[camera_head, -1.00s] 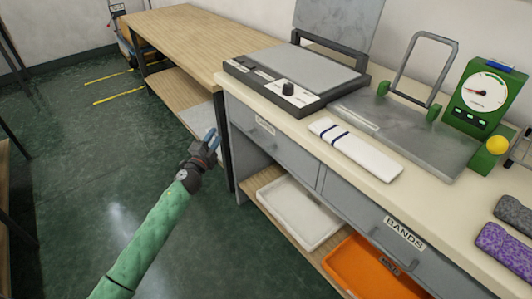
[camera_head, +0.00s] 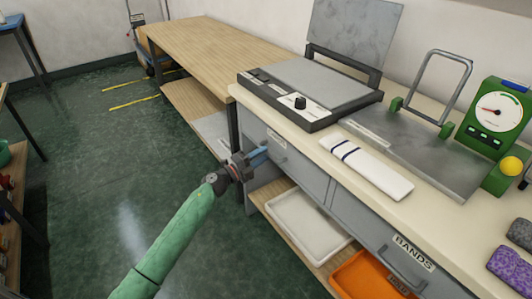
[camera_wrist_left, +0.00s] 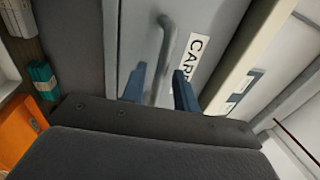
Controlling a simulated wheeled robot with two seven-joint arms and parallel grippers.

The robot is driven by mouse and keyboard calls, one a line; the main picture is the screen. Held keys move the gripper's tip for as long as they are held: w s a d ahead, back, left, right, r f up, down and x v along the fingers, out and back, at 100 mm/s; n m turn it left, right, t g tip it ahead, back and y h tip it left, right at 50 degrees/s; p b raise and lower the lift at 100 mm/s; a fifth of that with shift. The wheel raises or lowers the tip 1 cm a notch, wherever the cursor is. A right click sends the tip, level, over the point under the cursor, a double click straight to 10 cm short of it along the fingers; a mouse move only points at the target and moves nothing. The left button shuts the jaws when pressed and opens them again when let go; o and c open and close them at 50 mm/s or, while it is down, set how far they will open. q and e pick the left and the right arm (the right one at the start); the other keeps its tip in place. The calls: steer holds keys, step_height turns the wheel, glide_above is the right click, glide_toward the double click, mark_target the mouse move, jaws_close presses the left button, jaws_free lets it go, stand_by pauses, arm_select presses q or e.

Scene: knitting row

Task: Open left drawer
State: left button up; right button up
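The left drawer (camera_head: 306,170) is a grey front under the cream counter, closed, with a label near its top. Its bar handle (camera_wrist_left: 163,45) and a partly hidden label (camera_wrist_left: 193,55) show in the left wrist view. My left gripper (camera_head: 264,154) is at the left part of this drawer front. In the left wrist view its two blue fingers (camera_wrist_left: 159,75) are apart, with the handle between them in the picture. I cannot tell whether they touch it. My right gripper is not in view.
The drawer labelled BANDS (camera_head: 375,235) is to the right, closed. A white tray (camera_head: 335,243) and an orange bin (camera_head: 365,275) are on the lower shelf. A wooden table (camera_head: 205,45) stands behind on the left. The green floor left of my arm is clear.

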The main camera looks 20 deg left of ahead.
arm_select(q)
steer(key=shift+x, duration=1.1)
jaws_close()
steer(key=shift+s+a, duration=0.1)
steer(key=shift+s, duration=0.05)
steer(key=r+p+v, duration=0.1)
steer(key=r+v, duration=0.2)
steer(key=v, duration=1.2)
steer(key=s+r+p+v, duration=0.1)
steer(key=r+v, duration=0.2)
steer(key=v, duration=1.2)
steer(key=shift+s+a+f, duration=0.15)
steer(key=shift+a+f, duration=0.05)
steer(key=shift+a, duration=0.35)
jaws_free()
